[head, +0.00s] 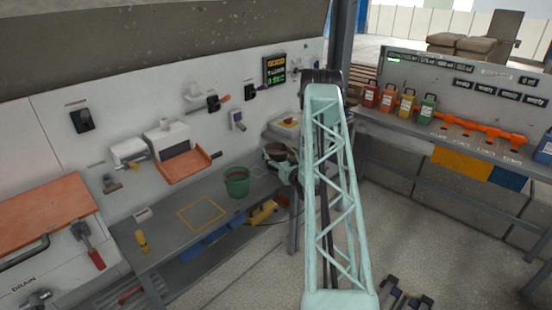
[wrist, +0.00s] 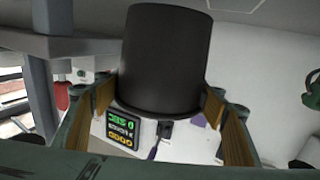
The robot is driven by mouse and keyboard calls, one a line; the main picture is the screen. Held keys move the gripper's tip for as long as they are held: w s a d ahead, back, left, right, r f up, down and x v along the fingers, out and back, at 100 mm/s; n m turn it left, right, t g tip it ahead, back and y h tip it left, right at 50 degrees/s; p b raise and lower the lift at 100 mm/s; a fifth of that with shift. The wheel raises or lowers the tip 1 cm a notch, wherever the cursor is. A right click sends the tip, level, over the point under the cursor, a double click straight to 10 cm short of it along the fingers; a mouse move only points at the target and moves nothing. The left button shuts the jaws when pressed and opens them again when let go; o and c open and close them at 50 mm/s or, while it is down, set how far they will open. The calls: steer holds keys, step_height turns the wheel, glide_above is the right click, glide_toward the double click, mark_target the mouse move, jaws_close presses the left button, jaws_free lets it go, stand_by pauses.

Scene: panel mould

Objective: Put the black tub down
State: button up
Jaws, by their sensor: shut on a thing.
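The black tub (wrist: 165,60) fills the upper middle of the wrist view, a smooth dark cylinder between the two tan finger pads. My gripper (wrist: 160,100) is shut on its sides. In the head view my gripper (head: 284,165) is past the far end of my pale green arm, over the right end of the grey bench, and the tub is partly hidden there. I cannot tell the gap between the tub and the bench. A yellow square outline (head: 201,214) marks a bare patch of the bench, left of the gripper.
A green bucket (head: 236,182) stands on the bench between the yellow outline and my gripper. A yellow-topped bottle (head: 142,241) stands at the bench's near left. A lit display (head: 275,69) hangs on the wall. Coloured canisters (head: 407,103) line the right shelf.

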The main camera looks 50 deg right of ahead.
mark_target(272, 152)
steer(key=shift+f, duration=0.1)
steer(key=shift+f, duration=1.6)
steer(key=shift+f+b, duration=0.15)
steer(key=shift+b, duration=0.2)
steer(key=o, duration=1.1)
steer(key=shift+p+v, duration=0.5)
steer(key=shift+v, duration=5.5)
